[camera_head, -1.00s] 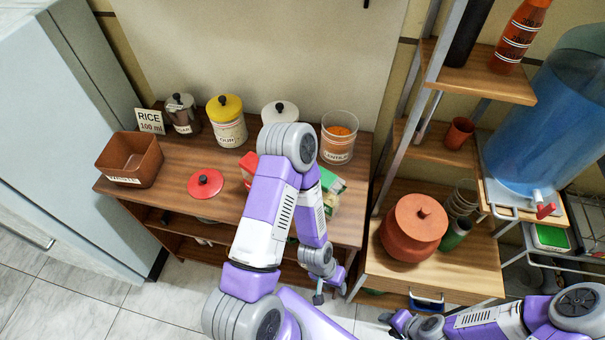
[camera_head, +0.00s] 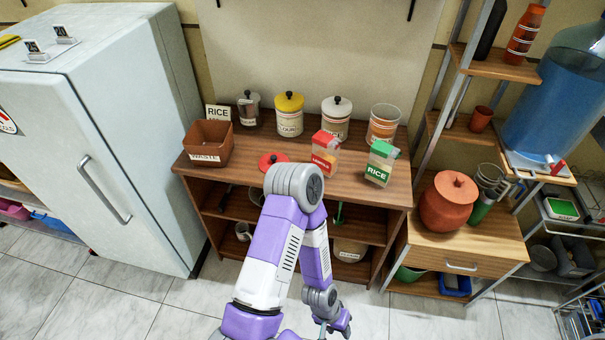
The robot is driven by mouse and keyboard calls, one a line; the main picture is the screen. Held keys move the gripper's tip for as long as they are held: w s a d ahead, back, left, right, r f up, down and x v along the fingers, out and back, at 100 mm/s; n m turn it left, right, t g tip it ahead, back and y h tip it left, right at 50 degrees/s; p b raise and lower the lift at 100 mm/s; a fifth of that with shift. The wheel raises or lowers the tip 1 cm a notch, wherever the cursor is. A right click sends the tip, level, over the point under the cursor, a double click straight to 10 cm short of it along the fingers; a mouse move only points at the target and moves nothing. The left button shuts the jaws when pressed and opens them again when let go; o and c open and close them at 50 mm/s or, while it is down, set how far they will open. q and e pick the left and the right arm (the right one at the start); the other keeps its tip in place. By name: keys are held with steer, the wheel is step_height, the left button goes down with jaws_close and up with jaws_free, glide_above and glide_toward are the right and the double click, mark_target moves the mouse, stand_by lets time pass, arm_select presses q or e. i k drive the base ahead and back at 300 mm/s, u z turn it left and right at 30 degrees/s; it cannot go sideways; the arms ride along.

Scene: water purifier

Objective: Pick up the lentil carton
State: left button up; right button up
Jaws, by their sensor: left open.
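The lentil carton (camera_head: 324,154), red and white with a red top, stands upright on the wooden table (camera_head: 222,171), near its middle. Its label reads roughly "LENTILS". My left arm rises in front of the table and bends back down. My left gripper (camera_head: 333,329) is low at the bottom edge of the view, in front of the table and well below the carton, apart from it. It is open, small and partly cut off, with nothing seen in it. My right gripper is out of view.
A green-topped rice carton (camera_head: 380,164) stands right of the lentil carton. Behind are a flour canister (camera_head: 289,118), a white-lidded canister (camera_head: 336,121) and an open lentil jar (camera_head: 383,125). A red lid (camera_head: 272,159) and a brown waste bin (camera_head: 208,146) are to the left.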

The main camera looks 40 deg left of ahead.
mark_target(325, 146)
steer(key=u, duration=1.3)
